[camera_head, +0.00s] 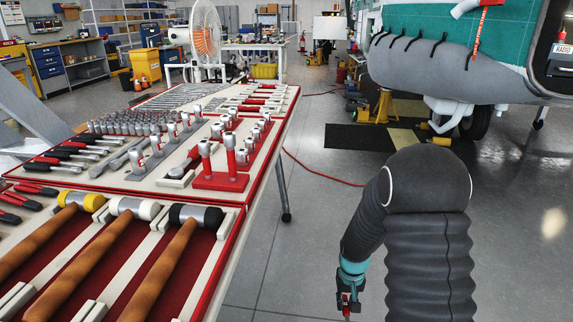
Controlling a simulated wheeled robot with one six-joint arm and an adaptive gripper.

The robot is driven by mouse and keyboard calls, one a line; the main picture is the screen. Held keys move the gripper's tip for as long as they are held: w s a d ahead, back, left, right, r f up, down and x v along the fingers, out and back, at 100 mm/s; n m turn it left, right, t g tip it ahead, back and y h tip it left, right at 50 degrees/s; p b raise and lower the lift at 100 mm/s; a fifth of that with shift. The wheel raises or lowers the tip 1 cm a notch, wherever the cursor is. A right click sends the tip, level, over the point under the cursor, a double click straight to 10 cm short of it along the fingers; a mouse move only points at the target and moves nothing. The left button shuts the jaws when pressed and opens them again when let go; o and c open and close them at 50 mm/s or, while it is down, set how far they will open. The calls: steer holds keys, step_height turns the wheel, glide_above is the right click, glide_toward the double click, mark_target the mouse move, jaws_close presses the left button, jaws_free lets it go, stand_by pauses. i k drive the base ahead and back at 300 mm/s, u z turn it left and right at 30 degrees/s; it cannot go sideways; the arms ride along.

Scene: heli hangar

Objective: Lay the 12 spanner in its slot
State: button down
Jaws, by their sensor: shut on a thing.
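My gripper (347,303) hangs low at the end of my arm, right of the tool table and beyond its edge, over the floor. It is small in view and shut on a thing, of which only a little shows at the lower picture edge. I cannot read a size on it or make out its full shape. A row of grey spanners (178,97) lies far back on the tool table (262,150). The 12 slot cannot be told apart from here.
Mallets (172,268), sockets (140,123), screwdrivers (80,150) and red-handled tools fill the table. A fan (206,35) stands behind it. A red hose (320,172) crosses the floor. A helicopter (440,60) stands at the right. The floor between table and helicopter is mostly free.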

mark_target(266, 92)
steer(key=i, duration=2.65)
steer(key=z, duration=0.05)
